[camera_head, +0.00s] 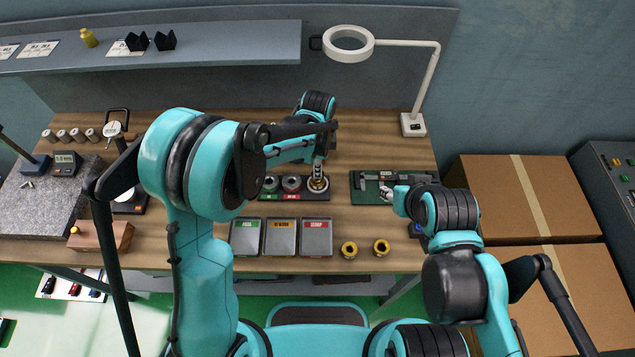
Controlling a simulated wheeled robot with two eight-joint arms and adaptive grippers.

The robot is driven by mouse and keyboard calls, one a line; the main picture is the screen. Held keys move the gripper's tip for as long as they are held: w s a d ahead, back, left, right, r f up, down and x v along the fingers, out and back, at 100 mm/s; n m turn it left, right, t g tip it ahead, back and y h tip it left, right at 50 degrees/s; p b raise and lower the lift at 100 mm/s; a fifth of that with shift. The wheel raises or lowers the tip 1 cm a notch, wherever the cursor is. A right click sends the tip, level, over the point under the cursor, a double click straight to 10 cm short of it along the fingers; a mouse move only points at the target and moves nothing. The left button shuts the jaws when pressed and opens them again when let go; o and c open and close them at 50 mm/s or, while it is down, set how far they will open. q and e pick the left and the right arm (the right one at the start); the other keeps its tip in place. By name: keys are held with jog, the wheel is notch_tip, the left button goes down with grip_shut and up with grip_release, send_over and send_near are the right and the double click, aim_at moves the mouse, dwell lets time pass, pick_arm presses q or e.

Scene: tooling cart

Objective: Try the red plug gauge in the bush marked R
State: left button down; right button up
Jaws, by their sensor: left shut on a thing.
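My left gripper (319,161) is over the black bush block (279,196), near its right end. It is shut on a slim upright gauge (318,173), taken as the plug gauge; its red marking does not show. The gauge's lower end is at the rightmost bush (318,186); I cannot tell whether it is inside or just above it. Two more grey bushes (291,183) sit to the left, with green and red labels in front. The letters are too small to read. My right gripper (388,193) is by the green mat, its fingers too small and partly hidden to judge.
A green mat (358,197) with a caliper (375,178) lies right of the block. Three label-topped bins (281,238) and two yellow rings (349,249) are in front. A ring lamp (414,124) stands behind right. A granite plate (35,215) is at left.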

pick_arm(q)
jog(key=shift+s+f+b, duration=0.1)
jog(key=shift+f+b, duration=0.2)
jog(key=shift+f, duration=0.15)
dwell(1.5)
jog(key=shift+r, duration=0.55)
dwell(0.4)
jog(key=shift+f, duration=0.1)
dwell(0.8)
jog(key=shift+f+b, duration=0.5)
dwell(2.0)
jog(key=shift+r+p, duration=0.9)
jog(key=shift+r, duration=0.7)
